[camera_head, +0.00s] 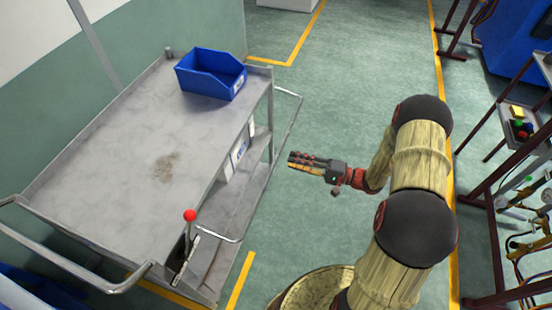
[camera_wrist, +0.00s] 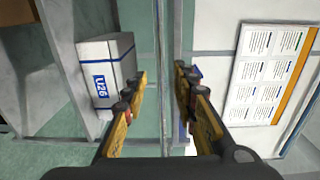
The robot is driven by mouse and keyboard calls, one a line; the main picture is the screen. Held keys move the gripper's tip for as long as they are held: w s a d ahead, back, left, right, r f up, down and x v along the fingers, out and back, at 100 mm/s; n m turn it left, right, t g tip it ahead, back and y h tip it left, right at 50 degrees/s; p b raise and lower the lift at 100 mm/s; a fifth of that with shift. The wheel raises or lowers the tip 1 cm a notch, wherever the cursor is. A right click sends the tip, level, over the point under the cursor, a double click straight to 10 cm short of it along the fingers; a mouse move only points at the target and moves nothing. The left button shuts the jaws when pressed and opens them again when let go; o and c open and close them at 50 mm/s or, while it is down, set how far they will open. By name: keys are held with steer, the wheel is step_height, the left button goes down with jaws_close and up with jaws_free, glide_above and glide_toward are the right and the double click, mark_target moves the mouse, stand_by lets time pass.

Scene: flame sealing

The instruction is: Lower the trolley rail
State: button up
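The trolley rail (camera_head: 285,132) is a thin, light metal bar bent out from the right side of the grey trolley (camera_head: 100,130). My gripper (camera_head: 291,160) is just right of the rail's long side, pointing left towards it. In the wrist view my gripper (camera_wrist: 162,76) has its two fingers apart, with nothing held between them. An upright grey bar (camera_wrist: 174,30) shows beyond the gap between the fingers; it seems to be the rail, but I cannot tell how far it is from the fingertips.
A blue bin (camera_head: 210,75) stands on the trolley top. A red-knobbed lever (camera_head: 190,215) rises at its near right corner. A white box (camera_wrist: 105,70) shows at left in the wrist view. Dark racks (camera_head: 495,205) stand at the right; green floor (camera_head: 345,70) is clear between.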

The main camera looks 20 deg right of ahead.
mark_target(277, 156)
steer(key=b+x, duration=0.1)
steer(key=x, duration=0.6)
steer(key=shift+w+a, duration=0.15)
steer(key=shift+c, duration=0.3)
jaws_close()
stand_by(0.5)
